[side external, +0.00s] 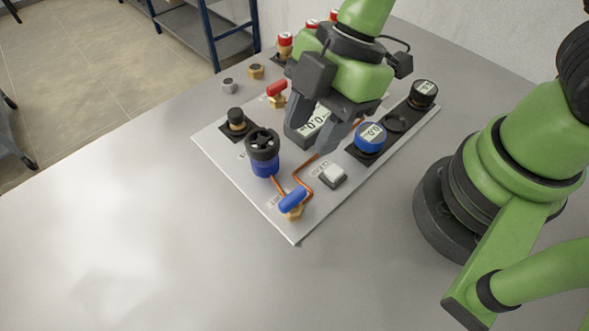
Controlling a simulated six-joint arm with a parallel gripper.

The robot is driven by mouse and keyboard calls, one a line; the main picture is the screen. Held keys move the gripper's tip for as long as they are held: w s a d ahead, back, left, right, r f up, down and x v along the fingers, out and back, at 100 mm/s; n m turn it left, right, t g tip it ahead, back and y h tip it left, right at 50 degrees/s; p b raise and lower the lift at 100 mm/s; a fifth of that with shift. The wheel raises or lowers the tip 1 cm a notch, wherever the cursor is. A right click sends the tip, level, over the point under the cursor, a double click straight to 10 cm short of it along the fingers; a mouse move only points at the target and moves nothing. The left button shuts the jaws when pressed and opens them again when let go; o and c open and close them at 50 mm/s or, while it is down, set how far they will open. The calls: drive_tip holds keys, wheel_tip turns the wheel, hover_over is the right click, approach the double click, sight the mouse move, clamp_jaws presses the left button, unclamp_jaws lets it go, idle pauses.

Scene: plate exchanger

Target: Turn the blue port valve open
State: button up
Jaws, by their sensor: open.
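The blue port valve (292,200) is a blue handle on a brass body at the near corner of the grey panel (225,160). Copper tubing runs to it from behind. My gripper (314,142) is open, with two dark fingers pointing down over the middle of the panel, behind and above the blue valve. The fingers stand apart from the valve, and nothing shows between them but part of a digital display (314,124) behind or below. The green wrist hides some of the back of the panel.
A black-topped blue cylinder (263,152) stands left of the blue valve. A white button (333,174) and a blue round gauge (370,137) lie to its right. A red valve handle (277,88) is farther back. The table (120,235) is clear in front and left.

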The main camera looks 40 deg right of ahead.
sight(293, 195)
drive_tip(key=shift+g, duration=0.3)
drive_tip(key=shift+s+x, duration=0.2)
drive_tip(key=shift+x, duration=2.4)
drive_tip(key=shift+s+x, duration=0.15)
drive_tip(key=shift+x, duration=2.5)
drive_tip(key=shift+d, duration=0.1)
clamp_jaws()
